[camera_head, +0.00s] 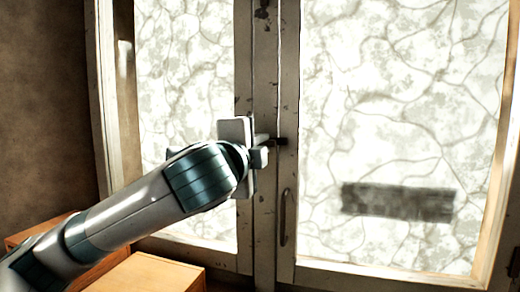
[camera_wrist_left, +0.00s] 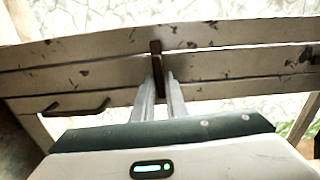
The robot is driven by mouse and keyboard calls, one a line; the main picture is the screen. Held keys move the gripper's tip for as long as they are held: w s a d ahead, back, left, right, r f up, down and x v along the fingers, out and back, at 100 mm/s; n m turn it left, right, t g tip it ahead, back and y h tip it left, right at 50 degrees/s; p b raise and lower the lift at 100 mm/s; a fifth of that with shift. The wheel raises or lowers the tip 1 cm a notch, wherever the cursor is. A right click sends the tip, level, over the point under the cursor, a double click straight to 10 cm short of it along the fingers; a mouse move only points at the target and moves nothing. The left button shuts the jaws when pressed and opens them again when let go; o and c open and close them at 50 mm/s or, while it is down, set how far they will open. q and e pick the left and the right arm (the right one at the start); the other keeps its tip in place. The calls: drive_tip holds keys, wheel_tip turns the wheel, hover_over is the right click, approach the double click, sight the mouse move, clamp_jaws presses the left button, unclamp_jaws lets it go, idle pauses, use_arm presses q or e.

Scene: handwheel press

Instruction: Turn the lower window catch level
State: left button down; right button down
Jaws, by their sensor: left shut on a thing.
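The lower window catch (camera_head: 281,141) is a small dark piece on the meeting stiles of the two window leaves. In the left wrist view the dark brown catch (camera_wrist_left: 157,66) lies roughly across the stiles, its near end between my fingertips. My left gripper (camera_head: 262,152) reaches in from the left and is shut on the catch; its fingers (camera_wrist_left: 160,88) also show in the left wrist view. The gripper hides part of the catch in the head view, so its exact tilt is hard to tell. My right gripper is in neither view.
A curved pull handle (camera_head: 285,217) is on the right leaf's stile, below the catch. Wooden boxes (camera_head: 150,274) stand at the lower left. A dark blurred rectangle (camera_head: 398,202) shows on the right pane. The space before the right pane is clear.

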use_arm(q)
drive_tip(key=shift+f+m, duration=0.1)
drive_tip(key=shift+m, duration=0.3)
drive_tip(key=c, duration=1.8)
unclamp_jaws()
drive_tip(key=shift+s, duration=0.1)
drive_tip(key=b+v, duration=0.7)
drive_tip(key=v, duration=1)
drive_tip(key=shift+s, duration=0.15)
drive_tip(key=shift+r, duration=0.2)
